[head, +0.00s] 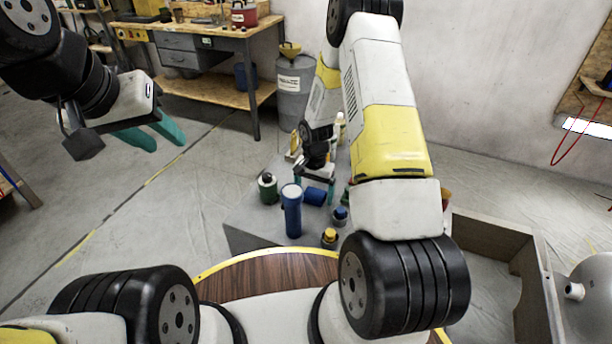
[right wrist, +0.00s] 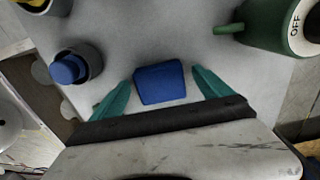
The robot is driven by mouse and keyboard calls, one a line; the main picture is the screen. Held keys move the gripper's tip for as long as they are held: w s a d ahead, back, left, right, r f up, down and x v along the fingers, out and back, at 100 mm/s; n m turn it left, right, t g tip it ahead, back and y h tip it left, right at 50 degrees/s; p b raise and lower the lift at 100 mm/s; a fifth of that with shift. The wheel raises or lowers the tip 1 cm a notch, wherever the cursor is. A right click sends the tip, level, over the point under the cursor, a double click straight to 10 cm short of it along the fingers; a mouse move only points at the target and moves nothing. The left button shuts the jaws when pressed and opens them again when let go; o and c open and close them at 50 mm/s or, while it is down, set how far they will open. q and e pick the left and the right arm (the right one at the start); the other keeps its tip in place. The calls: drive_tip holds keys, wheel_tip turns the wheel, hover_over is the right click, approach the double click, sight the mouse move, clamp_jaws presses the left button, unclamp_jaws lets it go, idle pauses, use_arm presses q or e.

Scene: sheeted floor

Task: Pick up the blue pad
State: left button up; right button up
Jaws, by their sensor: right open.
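The blue pad (right wrist: 160,84) lies on a grey sheet (right wrist: 155,30) in the right wrist view. My right gripper (right wrist: 162,75) is open, with a teal finger on either side of the pad and visible gaps between. In the head view the blue pad (head: 315,197) shows low between the fingers of my right gripper (head: 314,184), partly hidden by them. I cannot tell whether the fingers touch the sheet. My left gripper (head: 168,146) is open and empty at the left, far from the pad.
A tall blue cylinder (head: 291,212) stands left of the pad. A green-sided can (head: 267,188), a blue-topped cup (head: 340,217) and a yellow-topped cup (head: 329,238) stand nearby. A green mug-like item (right wrist: 272,25) is at upper right. An open box (head: 535,270) is right; a workbench (head: 205,32) is behind.

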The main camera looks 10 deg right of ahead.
sight(314, 195)
drive_tip(key=c, duration=1.6)
wheel_tip(314, 195, up, 10)
drive_tip(key=shift+r, duration=0.1)
drive_tip(key=o, duration=0.8)
drive_tip(key=shift+c, duration=0.2)
drive_tip(key=c, duration=0.4)
drive_tip(key=shift+s, duration=0.1)
drive_tip(key=shift+c, duration=0.2)
